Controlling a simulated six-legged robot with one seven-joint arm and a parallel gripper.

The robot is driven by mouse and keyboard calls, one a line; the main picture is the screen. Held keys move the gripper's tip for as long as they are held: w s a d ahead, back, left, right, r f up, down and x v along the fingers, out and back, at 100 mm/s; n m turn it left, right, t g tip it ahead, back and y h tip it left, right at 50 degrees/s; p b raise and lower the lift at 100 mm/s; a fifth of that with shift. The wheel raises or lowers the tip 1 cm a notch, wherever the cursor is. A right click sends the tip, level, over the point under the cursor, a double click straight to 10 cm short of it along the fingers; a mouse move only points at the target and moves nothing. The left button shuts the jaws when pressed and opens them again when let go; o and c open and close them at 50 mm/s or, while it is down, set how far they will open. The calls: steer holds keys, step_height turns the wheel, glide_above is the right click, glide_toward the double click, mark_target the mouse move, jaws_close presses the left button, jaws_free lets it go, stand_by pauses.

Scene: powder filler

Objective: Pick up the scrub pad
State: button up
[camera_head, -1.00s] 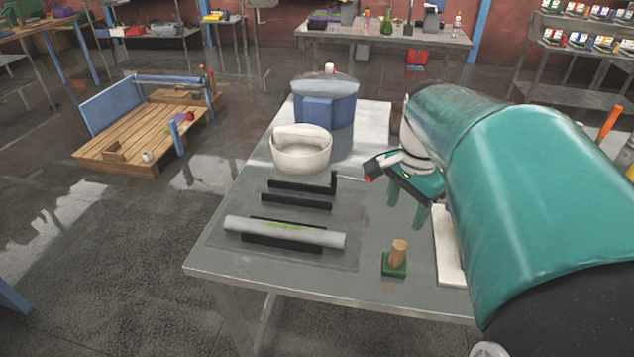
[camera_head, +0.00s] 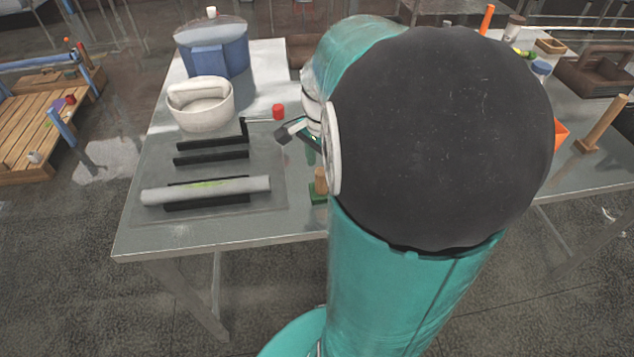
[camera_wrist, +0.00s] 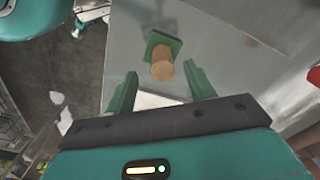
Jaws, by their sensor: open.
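The scrub pad has a green square base and a wooden knob handle. It stands upright on the grey table, and the wrist view shows the scrub pad (camera_wrist: 162,56) just beyond my fingertips, roughly centred between them. In the head view my arm partly covers the scrub pad (camera_head: 318,193). My gripper (camera_wrist: 162,84) is open with nothing between its green fingers, apart from the pad. In the head view the gripper is mostly hidden behind my arm, above and behind the pad.
The table (camera_head: 135,235) also bears a roller (camera_head: 205,190) on dark bars, a white tub (camera_head: 200,110) and a blue lidded container (camera_head: 215,55). A white slab (camera_wrist: 155,100) lies beyond the fingers in the wrist view. The front left table area is clear.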

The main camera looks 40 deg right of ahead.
step_height(320, 180, down, 5)
steer(key=shift+w+d+r, duration=0.1)
steer(key=shift+c, duration=0.2)
steer(key=c, duration=1)
steer(key=shift+r, duration=0.1)
